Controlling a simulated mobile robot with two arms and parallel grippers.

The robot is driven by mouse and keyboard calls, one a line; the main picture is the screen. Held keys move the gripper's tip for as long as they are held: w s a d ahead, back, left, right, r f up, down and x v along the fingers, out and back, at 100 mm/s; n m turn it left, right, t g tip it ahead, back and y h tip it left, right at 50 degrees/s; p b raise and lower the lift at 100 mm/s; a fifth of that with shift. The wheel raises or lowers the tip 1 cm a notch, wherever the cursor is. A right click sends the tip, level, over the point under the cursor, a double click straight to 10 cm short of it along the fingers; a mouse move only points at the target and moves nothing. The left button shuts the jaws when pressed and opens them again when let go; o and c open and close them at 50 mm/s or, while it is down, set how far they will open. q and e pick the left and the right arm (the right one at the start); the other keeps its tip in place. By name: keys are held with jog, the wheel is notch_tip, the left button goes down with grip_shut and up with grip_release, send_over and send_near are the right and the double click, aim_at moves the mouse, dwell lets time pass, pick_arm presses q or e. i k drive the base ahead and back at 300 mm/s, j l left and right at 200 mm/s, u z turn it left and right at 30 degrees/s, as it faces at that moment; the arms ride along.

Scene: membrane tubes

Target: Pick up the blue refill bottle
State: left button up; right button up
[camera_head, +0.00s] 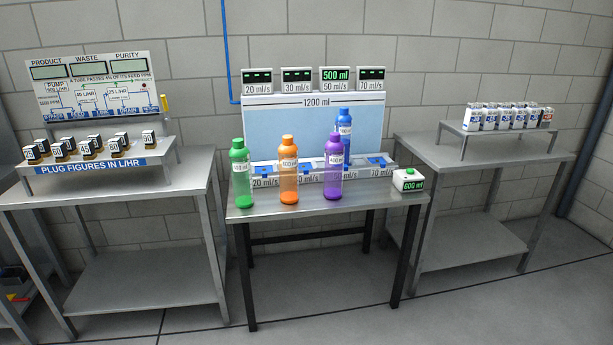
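The blue refill bottle (345,124) stands upright at the back of the middle table, in front of the pale blue 1200 ml panel. Its lower part is partly hidden behind the purple bottle (332,172). A green bottle (241,175), an orange bottle (288,172) and the purple bottle stand in a row along the table's front. The blue bottle seems to be at the third station of the grey rack, under the display reading 500 ml. Neither of my grippers shows in the head view.
The middle table (385,199) also holds a white box (407,181) with a green button, reading 600 ml, at its right. A left table (190,185) bears plug blocks and a sign board. A right table (480,152) bears a small rack of labelled boxes. Floor in front is clear.

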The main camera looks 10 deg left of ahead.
aim_at(344, 121)
jog(key=i+l+u, duration=0.7)
jog(key=i, duration=0.2)
jog(key=j, duration=0.1)
